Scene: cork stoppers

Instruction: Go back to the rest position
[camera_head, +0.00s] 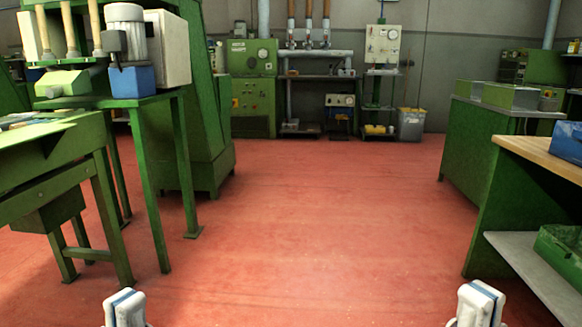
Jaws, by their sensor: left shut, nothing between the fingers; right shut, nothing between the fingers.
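My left gripper (125,308) shows at the bottom left edge of the head view, white with a blue strip. It is shut and holds nothing. My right gripper (479,303) shows at the bottom right edge, of the same look, shut and empty. Both are over the red floor (310,230), apart from any object. The arms behind them are out of the picture. No cork stoppers can be made out.
A green table (165,180) with machinery stands at the left. A wooden-topped green workbench (540,152) with a grey shelf (530,265) stands at the right. Green machines (252,75) and a grey bin (411,124) line the back wall. The floor between is clear.

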